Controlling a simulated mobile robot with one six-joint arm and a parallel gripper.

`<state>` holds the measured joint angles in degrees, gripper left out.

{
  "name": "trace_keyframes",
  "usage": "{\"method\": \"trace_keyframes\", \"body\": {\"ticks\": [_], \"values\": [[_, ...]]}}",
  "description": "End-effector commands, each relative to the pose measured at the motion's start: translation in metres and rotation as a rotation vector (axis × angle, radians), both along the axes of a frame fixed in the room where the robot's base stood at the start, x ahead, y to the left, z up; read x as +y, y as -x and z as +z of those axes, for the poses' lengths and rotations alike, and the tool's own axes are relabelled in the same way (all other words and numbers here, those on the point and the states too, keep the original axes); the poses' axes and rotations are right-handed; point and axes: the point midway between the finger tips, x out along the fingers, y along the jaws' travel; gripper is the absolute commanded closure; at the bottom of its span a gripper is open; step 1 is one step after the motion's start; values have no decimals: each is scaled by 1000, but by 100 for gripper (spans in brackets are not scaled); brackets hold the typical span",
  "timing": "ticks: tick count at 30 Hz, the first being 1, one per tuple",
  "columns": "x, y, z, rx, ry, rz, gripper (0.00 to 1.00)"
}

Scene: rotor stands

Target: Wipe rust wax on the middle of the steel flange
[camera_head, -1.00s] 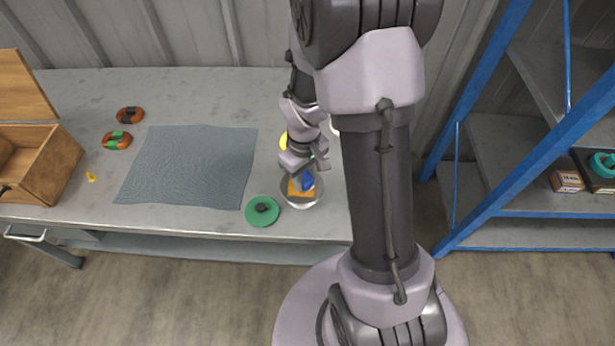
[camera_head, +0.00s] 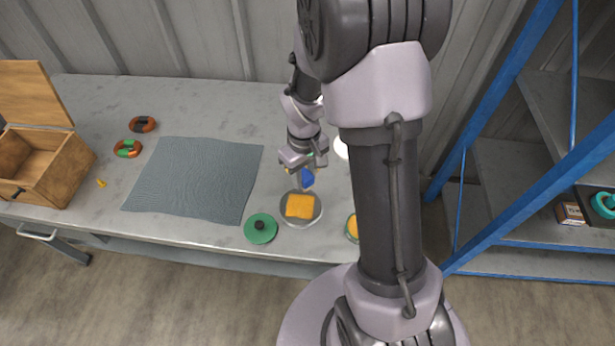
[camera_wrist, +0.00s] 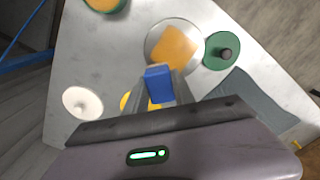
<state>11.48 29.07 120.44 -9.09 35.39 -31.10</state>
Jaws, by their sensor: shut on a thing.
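A round steel-coloured disc, which looks like the steel flange (camera_head: 286,214), lies on the grey bench near its front edge. It also shows in the wrist view (camera_wrist: 152,44). A roughly square orange patch (camera_head: 300,206) covers its middle; I cannot tell whether it is wax or a pad. My gripper (camera_head: 305,172) is shut on a blue block (camera_wrist: 158,85), held just behind the disc in the head view and apart from the orange patch. A green-rimmed tin with orange content (camera_head: 352,228) stands to the right, partly hidden by my arm.
A green disc with a dark knob (camera_head: 260,228) lies left of the steel disc. A white disc (camera_wrist: 82,103) and a yellow thing (camera_wrist: 126,100) lie nearby. A grey-blue mat (camera_head: 195,180), rings and an open wooden box (camera_head: 70,170) are farther left. Blue shelving (camera_head: 520,175) stands right.

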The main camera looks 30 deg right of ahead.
Motion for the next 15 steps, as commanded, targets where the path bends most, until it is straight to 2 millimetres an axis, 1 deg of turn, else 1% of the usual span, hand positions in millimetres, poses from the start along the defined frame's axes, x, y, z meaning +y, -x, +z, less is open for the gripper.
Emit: {"method": "trace_keyframes", "body": {"ticks": [1, 9, 15], "values": [[1, -1, 8, -1, 0, 0, 100], [6, -5, 30, 0, 0, -3, 100], [7, -6, 33, 0, 0, -3, 100]]}}
